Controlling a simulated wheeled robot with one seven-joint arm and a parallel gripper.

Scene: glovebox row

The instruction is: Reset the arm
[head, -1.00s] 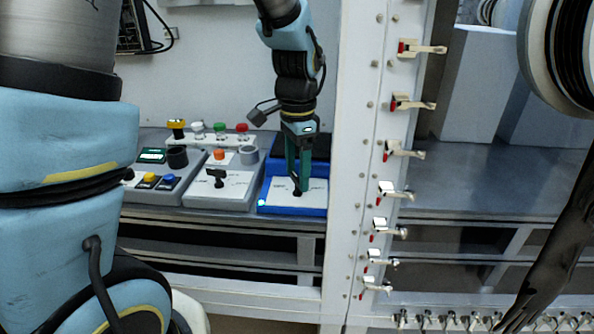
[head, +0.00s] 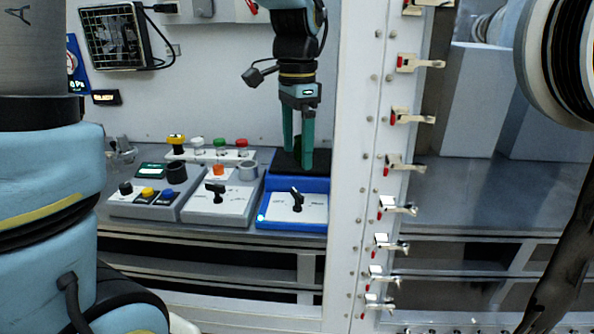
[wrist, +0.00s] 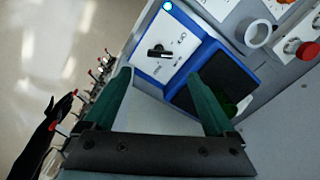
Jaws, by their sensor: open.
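My gripper (head: 297,160) hangs fingers down above the blue-framed panel box (head: 265,216) in the head view. Its two green fingers are apart with nothing between them. In the wrist view my gripper (wrist: 165,95) also shows open and empty. A black switch handle (head: 297,199) stands on the white face of the blue box, clear of the fingers. The same handle (wrist: 158,52) shows in the wrist view, beyond the fingertips. The dark pad (head: 312,170) lies at the back of the box, behind the fingers.
Grey control boxes (head: 222,203) with coloured buttons and knobs stand to the left. A white upright frame (head: 352,150) with several latches (head: 409,116) rises close to the right of my gripper. The wall behind carries a fan (head: 114,38).

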